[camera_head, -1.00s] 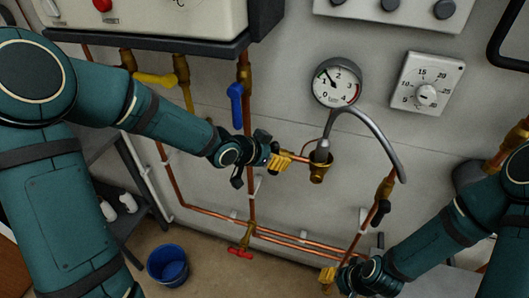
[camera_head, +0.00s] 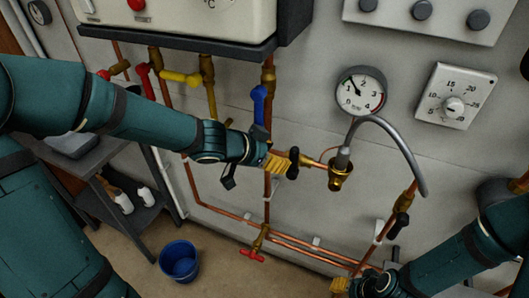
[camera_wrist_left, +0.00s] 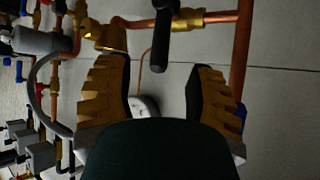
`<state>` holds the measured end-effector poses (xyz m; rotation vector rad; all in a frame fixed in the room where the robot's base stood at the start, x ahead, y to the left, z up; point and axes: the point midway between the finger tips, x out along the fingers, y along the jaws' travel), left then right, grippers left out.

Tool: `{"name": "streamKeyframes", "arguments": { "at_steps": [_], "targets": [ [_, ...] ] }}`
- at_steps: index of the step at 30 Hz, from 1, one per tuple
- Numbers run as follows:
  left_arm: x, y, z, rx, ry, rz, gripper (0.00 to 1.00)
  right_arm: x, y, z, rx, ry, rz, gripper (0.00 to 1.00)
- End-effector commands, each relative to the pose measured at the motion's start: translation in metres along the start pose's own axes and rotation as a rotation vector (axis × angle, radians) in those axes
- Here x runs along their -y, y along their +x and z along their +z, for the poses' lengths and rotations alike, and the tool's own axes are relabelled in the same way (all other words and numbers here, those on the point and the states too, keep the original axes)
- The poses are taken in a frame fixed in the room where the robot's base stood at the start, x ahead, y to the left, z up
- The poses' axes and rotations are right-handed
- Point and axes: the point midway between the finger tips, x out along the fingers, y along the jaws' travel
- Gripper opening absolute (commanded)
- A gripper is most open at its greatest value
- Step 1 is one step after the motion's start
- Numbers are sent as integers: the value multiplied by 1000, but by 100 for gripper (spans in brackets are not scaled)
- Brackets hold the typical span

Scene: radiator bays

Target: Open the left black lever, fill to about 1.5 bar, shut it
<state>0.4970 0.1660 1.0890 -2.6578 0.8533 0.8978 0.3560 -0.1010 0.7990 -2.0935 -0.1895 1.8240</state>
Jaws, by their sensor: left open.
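The left black lever (camera_head: 293,163) sits crosswise to the copper pipe, left of the brass fitting under the gauge. In the left wrist view the black lever (camera_wrist_left: 161,35) hangs from a brass valve (camera_wrist_left: 152,25), between the lines of my two fingers. My left gripper (camera_head: 279,163) is open, its orange fingertips close to the lever's left side; I see no grip on it. The pressure gauge (camera_head: 360,91) has its needle up and left, roughly near 1. My right gripper (camera_head: 340,286) is at the bottom edge, partly cut off; its jaws are unclear.
A second black lever (camera_head: 398,225) is on the right pipe below the grey hose (camera_head: 412,155). A blue lever (camera_head: 259,104) and a yellow lever (camera_head: 181,78) are above my left gripper. A red tap (camera_head: 252,255) and a blue bucket (camera_head: 179,261) are lower.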

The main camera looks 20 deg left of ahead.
Motion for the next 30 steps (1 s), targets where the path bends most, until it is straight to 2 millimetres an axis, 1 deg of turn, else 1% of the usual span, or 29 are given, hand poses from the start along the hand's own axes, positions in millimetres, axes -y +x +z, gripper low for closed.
{"name": "streamKeyframes", "arguments": {
  "at_steps": [6,12,30],
  "targets": [
    [1,-21,0,0,5,-6,54,0,0,0,0,0,0,47],
    [0,-31,0,2,1,-2,54,0,0,0,0,0,0,47],
    [-1,-32,1,0,-9,3,54,0,0,0,0,0,0,47]
  ]
}}
